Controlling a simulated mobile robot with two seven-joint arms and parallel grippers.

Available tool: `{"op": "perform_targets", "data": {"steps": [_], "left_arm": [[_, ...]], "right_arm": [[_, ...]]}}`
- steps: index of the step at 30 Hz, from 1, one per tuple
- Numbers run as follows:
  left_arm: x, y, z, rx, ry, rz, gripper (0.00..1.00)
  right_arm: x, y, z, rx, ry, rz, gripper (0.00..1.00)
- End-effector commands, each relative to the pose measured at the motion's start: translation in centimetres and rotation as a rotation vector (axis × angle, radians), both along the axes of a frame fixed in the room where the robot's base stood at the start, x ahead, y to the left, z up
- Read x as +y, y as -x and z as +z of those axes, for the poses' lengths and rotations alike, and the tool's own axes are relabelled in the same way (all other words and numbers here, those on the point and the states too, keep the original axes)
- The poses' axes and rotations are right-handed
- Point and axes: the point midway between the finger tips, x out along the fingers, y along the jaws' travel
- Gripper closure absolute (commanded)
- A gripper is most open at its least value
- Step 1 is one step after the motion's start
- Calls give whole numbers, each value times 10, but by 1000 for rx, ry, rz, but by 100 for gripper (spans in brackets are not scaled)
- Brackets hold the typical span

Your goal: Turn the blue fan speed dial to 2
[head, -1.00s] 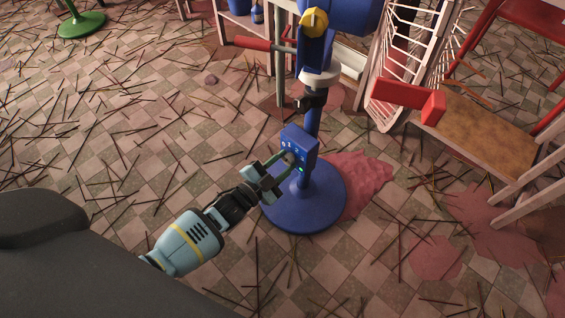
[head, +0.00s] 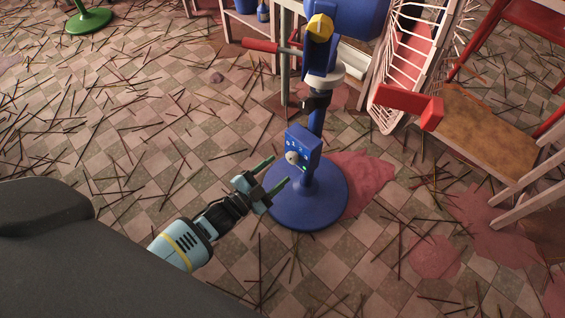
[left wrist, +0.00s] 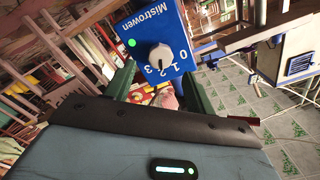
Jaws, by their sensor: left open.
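The blue fan (head: 312,120) stands on a round blue base (head: 310,205), with a blue control box (head: 303,143) on its post. The pale round speed dial (head: 293,157) is on the box's front. In the left wrist view the dial (left wrist: 160,57) has the numbers 0 to 3 beside it and a lit green light (left wrist: 131,43). Its pointer seems turned toward the middle numbers, but I cannot tell exactly which. My left gripper (head: 280,169) is open and empty, with green fingers apart from the dial, just in front and to its lower left. My right gripper is out of view.
A white rack (head: 408,70) and a wooden-seated chair (head: 480,125) stand at the right. A red handle (head: 262,45) sticks out left of the fan. Thin sticks litter the checkered floor, which is otherwise open at left.

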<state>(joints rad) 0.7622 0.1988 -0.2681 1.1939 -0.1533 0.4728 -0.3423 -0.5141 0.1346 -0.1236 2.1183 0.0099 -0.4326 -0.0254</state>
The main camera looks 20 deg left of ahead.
Motion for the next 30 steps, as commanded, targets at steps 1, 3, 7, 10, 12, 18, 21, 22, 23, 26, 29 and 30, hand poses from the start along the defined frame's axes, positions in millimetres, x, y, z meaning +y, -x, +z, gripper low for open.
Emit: {"op": "perform_targets", "data": {"steps": [1, 3, 7, 10, 12, 18, 21, 22, 23, 26, 29, 30], "left_arm": [[3, 8, 2, 0, 0, 0, 45], [6, 16, 2, -1, 0, 1, 45], [9, 25, 1, -1, 0, 1, 45], [10, 28, 1, -1, 0, 0, 45], [10, 28, 0, -1, 0, 0, 45], [10, 28, 0, -1, 0, 0, 45], [10, 28, 0, -1, 0, 1, 45], [10, 28, 0, -1, 0, 1, 45], [10, 28, 0, -1, 0, 1, 45], [10, 28, 2, -1, 0, 0, 45], [10, 26, 17, -11, 1, 1, 45], [10, 25, 27, -18, 0, 1, 45]], "right_arm": [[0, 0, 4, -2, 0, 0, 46], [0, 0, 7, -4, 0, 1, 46], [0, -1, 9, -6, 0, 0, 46], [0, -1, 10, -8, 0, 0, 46], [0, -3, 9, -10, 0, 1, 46], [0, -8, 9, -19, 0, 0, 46], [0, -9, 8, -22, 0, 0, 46], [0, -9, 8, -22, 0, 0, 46], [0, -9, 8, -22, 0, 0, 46], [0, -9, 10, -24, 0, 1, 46], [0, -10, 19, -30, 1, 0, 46], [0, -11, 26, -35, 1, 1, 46]]}}
